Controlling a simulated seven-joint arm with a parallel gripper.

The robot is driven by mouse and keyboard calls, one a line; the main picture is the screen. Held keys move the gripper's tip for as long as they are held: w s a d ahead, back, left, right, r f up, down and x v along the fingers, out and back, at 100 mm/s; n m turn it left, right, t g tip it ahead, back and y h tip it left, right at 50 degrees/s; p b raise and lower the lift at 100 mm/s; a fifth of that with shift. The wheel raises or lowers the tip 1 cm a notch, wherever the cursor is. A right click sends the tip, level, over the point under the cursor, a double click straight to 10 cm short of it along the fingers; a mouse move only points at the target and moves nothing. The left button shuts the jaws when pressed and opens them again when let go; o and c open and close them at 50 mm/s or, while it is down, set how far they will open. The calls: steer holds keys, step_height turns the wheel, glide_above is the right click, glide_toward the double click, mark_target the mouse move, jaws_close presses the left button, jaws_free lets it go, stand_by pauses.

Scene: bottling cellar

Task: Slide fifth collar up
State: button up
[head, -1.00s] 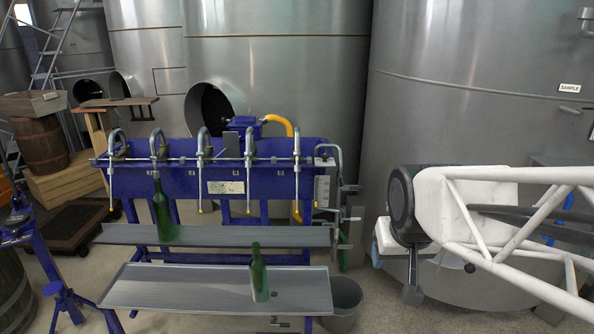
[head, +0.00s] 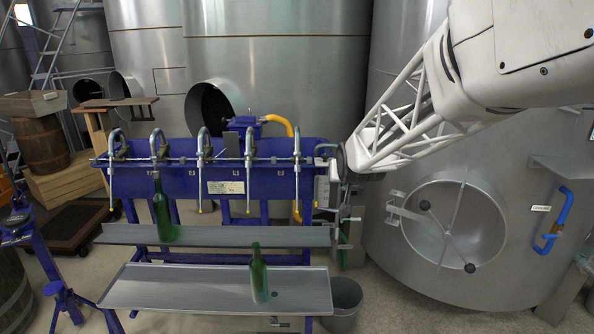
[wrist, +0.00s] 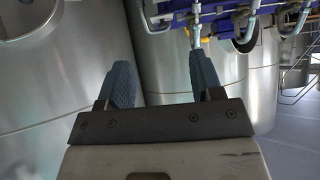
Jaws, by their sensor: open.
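The blue bottle filler (head: 178,182) carries a row of curved metal spouts. The fifth spout from the left (head: 297,160) is at the right end, and its collar is too small to make out clearly. My gripper (head: 338,188) is just right of that spout in the head view, partly merged with the machine's right-end fittings. In the wrist view my gripper (wrist: 162,70) has its two blue-grey fingers wide apart with nothing between them.
A green bottle (head: 162,212) stands on the upper shelf (head: 275,236) under the second spout. Another green bottle (head: 259,277) stands on the lower tray (head: 185,289). A grey bucket (head: 345,297) is at the lower right. Steel tanks (head: 275,80) stand behind.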

steer(key=w+a+f+t+y, duration=0.1)
steer(key=w+a+f+t, duration=0.15)
steer(key=w, duration=0.65)
steer(key=w+a+f+t, duration=0.1)
steer(key=w+a+f, duration=0.25)
steer(key=w, duration=0.55)
steer(key=t+y, duration=0.2)
steer(key=t, duration=0.2)
glide_toward(298, 171)
steer(key=shift+n, duration=0.4)
steer(key=x, duration=0.4)
steer(key=shift+r, duration=0.15)
steer(key=shift+w, duration=0.2)
steer(key=shift+x, duration=3.7)
